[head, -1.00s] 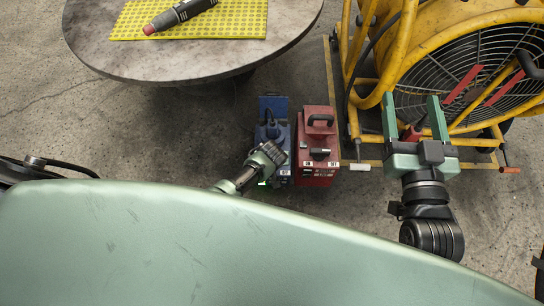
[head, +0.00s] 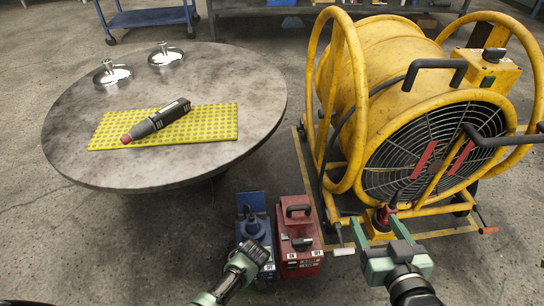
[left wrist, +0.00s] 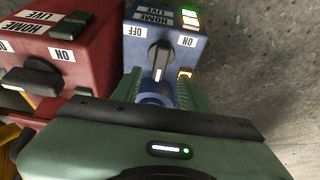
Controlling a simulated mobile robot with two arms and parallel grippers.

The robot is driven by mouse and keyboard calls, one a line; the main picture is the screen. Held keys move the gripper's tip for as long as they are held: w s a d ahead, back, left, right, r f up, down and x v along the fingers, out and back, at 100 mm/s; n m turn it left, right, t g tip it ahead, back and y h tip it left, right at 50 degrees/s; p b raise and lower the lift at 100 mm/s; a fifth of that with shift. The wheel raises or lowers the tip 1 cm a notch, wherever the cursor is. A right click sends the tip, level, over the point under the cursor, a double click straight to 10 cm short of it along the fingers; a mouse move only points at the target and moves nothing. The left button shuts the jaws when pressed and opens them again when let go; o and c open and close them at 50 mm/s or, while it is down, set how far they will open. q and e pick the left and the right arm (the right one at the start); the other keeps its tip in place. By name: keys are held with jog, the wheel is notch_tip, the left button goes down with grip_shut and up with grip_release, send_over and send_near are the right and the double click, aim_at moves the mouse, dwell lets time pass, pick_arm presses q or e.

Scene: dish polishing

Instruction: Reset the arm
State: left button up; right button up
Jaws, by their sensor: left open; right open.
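A blue control box (head: 251,203) and a red control box (head: 297,217) stand side by side on the floor. My left gripper (head: 262,246) is in front of the blue box and hides part of it. In the left wrist view the blue box (left wrist: 198,52) has a dark rotary switch (left wrist: 158,61), with the open green fingers close below it; contact is unclear. A green light (left wrist: 190,18) and a small orange light (left wrist: 185,73) glow there. The red box (left wrist: 88,40) is at left with its own dark switch. My right gripper (head: 380,228) is open and empty, before the yellow fan.
A large yellow drum fan (head: 385,95) on a wheeled frame fills the right. A round table (head: 75,135) at left holds a yellow mat (head: 215,125), a dark polishing tool (head: 160,118) and two shiny metal lids (head: 110,73). Floor is clear at lower left.

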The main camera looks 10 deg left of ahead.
pick_arm(q)
jog(key=shift+r, duration=0.1)
